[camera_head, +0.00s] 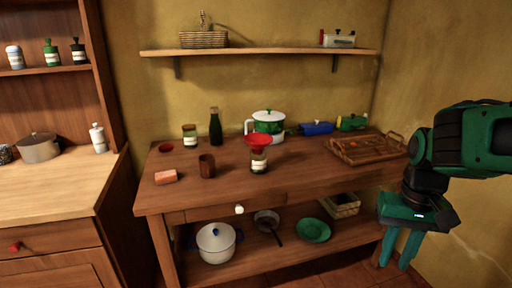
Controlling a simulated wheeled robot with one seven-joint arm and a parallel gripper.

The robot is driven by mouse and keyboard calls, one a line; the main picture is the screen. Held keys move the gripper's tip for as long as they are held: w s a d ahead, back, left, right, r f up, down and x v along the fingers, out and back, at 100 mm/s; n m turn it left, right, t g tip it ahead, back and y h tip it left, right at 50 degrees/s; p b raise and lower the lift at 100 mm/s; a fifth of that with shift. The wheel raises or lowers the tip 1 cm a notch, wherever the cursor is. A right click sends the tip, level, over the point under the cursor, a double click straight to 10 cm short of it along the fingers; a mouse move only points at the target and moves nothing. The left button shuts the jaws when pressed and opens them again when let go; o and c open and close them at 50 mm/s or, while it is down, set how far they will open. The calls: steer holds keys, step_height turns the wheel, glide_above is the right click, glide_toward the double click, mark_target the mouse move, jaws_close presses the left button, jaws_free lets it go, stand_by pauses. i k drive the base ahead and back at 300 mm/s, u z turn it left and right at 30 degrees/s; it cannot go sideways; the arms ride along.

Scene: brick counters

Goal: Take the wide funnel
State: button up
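A wide red funnel (257,139) sits on top of a labelled jar (259,163) near the middle of the wooden table. Its lower part cannot be told apart from the jar's mouth. My gripper (394,264) is at the right, in front of the table's right end, pointing down below the tabletop level. Its two green fingers are apart with nothing seen between them. It is well away from the funnel, to the right and nearer to me.
Behind the funnel stand a green and white pot (268,123) and a dark bottle (215,128). A brown cup (207,166) and pink block (166,177) are left. A wooden tray (350,159) lies right. The tabletop (235,188) in front is clear. A shelf (262,51) hangs above.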

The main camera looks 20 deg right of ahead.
mark_target(258, 142)
steer(key=u, duration=0.05)
steer(key=i, duration=1)
steer(key=z, duration=0.05)
